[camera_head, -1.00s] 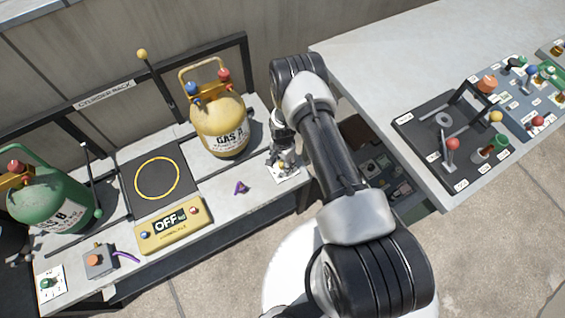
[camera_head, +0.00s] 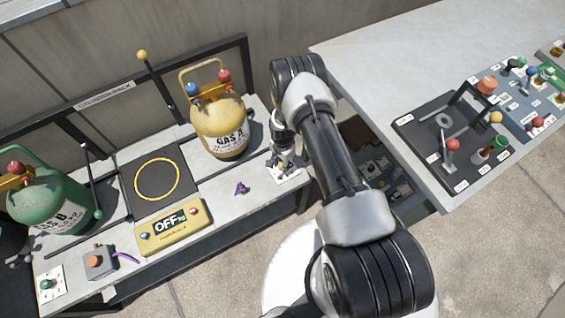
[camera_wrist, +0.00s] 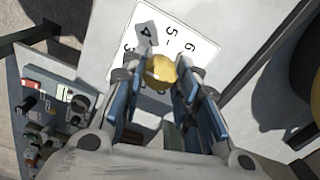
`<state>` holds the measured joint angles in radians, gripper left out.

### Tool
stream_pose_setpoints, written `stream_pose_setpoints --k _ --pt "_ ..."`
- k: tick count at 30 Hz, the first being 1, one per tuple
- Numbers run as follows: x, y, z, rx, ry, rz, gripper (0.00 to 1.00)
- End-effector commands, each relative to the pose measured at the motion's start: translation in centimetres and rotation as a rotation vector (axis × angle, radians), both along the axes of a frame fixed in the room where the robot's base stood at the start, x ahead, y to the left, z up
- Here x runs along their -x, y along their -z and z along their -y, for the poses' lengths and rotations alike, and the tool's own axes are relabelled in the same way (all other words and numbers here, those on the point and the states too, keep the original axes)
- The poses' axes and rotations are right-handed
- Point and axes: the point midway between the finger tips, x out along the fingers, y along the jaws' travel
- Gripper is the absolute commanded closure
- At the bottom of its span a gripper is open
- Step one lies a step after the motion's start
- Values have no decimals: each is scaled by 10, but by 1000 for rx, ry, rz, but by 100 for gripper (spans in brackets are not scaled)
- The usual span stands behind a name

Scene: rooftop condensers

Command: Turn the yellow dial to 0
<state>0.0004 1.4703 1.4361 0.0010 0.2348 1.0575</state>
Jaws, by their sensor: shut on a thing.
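The yellow dial (camera_wrist: 160,70) sits between the fingertips of my gripper (camera_wrist: 152,77) in the wrist view. The gripper is shut on it from both sides. The dial's white plate (camera_wrist: 190,35) shows the numbers 4, 5 and 6 upside down or turned, and part of a 3. A grey pointer tab (camera_wrist: 146,33) lies over the 4. The lower part of the plate, with any 0, is hidden by the gripper. In the head view my gripper (camera_head: 283,165) is over the dial plate (camera_head: 289,181) at the right end of the low bench.
The yellow GAS A cylinder (camera_head: 222,128) stands just left of my gripper. A purple item (camera_head: 242,188) lies nearby. A yellow scale display (camera_head: 172,228) reads OFF. The green cylinder (camera_head: 60,205) is far left. A higher counter (camera_head: 385,60) stands on the right.

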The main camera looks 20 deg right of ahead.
Motion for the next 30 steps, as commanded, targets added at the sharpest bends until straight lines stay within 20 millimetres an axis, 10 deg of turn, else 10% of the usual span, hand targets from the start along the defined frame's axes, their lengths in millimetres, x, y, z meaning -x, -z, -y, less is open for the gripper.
stream_pose_setpoints --k 30 --pt "0 0 1 0 -732 0 95"
